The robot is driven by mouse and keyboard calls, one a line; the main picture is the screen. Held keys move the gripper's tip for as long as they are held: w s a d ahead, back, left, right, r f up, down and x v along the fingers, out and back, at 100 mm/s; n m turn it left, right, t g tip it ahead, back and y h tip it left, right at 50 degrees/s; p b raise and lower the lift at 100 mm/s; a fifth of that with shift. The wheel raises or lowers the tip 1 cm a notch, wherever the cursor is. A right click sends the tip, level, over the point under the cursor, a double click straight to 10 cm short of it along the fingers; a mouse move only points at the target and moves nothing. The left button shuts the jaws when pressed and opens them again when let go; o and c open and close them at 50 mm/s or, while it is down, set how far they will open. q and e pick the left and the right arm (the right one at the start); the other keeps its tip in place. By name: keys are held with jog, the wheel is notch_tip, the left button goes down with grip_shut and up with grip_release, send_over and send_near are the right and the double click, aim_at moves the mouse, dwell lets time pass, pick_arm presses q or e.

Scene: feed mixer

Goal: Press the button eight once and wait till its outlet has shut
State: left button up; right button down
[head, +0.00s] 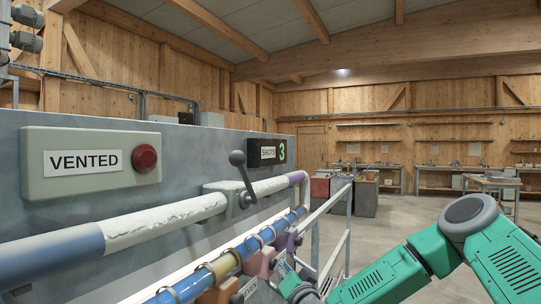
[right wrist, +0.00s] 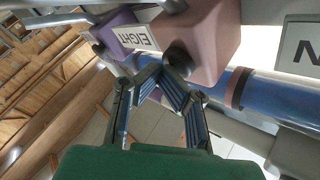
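A pink box (right wrist: 212,38) with a dark round button (right wrist: 180,59) shows in the right wrist view. A white EIGHT plate (right wrist: 141,37) is beside that button, towards a purple box (right wrist: 113,30). My right gripper (right wrist: 160,72) is shut and empty, its fingertips close to the button; I cannot tell whether they touch it. In the head view, my right gripper (head: 284,268) is near the row of coloured boxes, by a reddish box (head: 259,262). The outlet of button eight cannot be made out. My left gripper is not in view.
A blue pipe (head: 188,285) with bands runs along the boxes. A metal railing (head: 328,240) stands beyond.

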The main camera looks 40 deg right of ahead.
jog(key=shift+s+a+r, duration=0.1)
jog(key=shift+a+r, duration=0.05)
jog(key=shift+r, duration=0.05)
dwell(0.3)
jog(key=shift+s+d+p, duration=0.2)
jog(key=shift+s+p, duration=0.2)
jog(key=shift+p, duration=0.1)
jog(key=s+d, duration=0.1)
jog(key=s+p, duration=0.1)
jog(key=s, duration=0.1)
jog(key=s+d+p, duration=0.1)
jog(key=shift+s+d+f, duration=0.1)
jog(key=shift+s+d, duration=0.2)
jog(key=shift+s, duration=0.05)
jog(key=shift+f, duration=0.1)
dwell(0.3)
